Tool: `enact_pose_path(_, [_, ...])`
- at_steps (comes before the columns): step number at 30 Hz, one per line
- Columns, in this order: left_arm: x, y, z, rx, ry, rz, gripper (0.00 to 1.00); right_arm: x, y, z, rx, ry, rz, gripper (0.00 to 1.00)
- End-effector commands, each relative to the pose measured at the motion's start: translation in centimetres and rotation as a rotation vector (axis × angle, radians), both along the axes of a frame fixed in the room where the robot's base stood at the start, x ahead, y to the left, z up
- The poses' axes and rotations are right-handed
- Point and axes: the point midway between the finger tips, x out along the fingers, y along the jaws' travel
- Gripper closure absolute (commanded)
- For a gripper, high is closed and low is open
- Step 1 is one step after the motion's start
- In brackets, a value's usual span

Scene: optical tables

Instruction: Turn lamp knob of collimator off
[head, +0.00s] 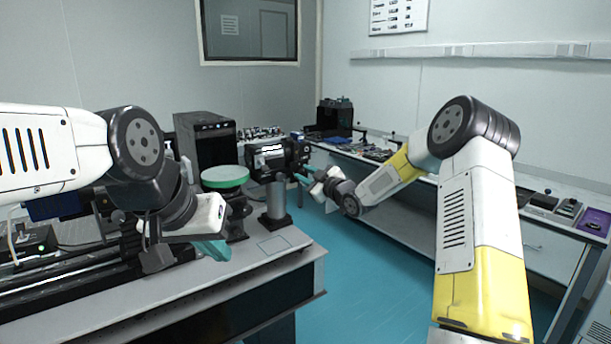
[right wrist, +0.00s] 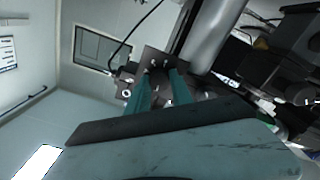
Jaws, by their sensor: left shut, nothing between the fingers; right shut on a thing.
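The collimator (head: 268,158) is a dark housing with a white label, on a post at the right end of the near table. My right gripper (head: 298,176) reaches it from the right, its teal fingers against its near end. In the right wrist view, the fingers of my right gripper (right wrist: 158,80) are shut on a small part at the dark end plate (right wrist: 152,62). That part appears to be the lamp knob, mostly hidden between the fingers; its setting cannot be read. My left gripper (head: 214,250) is shut and empty above the near table, left of the collimator.
A green-topped round stand (head: 225,177) is left of the collimator. A black computer tower (head: 206,143) stands behind it. A long black rail (head: 70,275) lies on the near table (head: 260,260). Teal floor separates this table from the equipment bench along the right wall.

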Motion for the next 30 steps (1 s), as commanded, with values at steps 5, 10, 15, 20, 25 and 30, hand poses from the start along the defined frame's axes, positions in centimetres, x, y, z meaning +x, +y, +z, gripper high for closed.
enact_pose_path(5, [0.0, 0.0, 0.0, 0.000, 0.000, 0.000, 1.00, 0.0, -0.1, -0.2, -0.003, 0.004, -0.001, 0.67])
enact_pose_path(10, [0.0, 0.0, 0.0, 0.000, 0.000, 0.000, 1.00, 0.0, -0.1, -0.1, -0.002, 0.002, -0.001, 0.51])
enact_pose_path(15, [0.0, 0.0, 0.0, 0.000, 0.000, 0.000, 1.00, 0.0, 0.0, -0.1, -0.001, 0.002, 0.000, 0.51])
enact_pose_path(20, [0.0, 0.0, 0.0, 0.000, 0.000, 0.000, 1.00, -0.6, -0.6, -0.1, -0.002, 0.002, -0.001, 0.51])
enact_pose_path(25, [0.0, 0.0, 0.0, 0.000, 0.000, 0.000, 1.00, -2.9, -2.3, -0.1, -0.003, 0.003, -0.003, 0.51])
enact_pose_path(30, [0.0, 0.0, 0.0, 0.000, 0.000, 0.000, 1.00, -5.1, -3.8, -0.1, -0.002, 0.003, -0.002, 0.51])
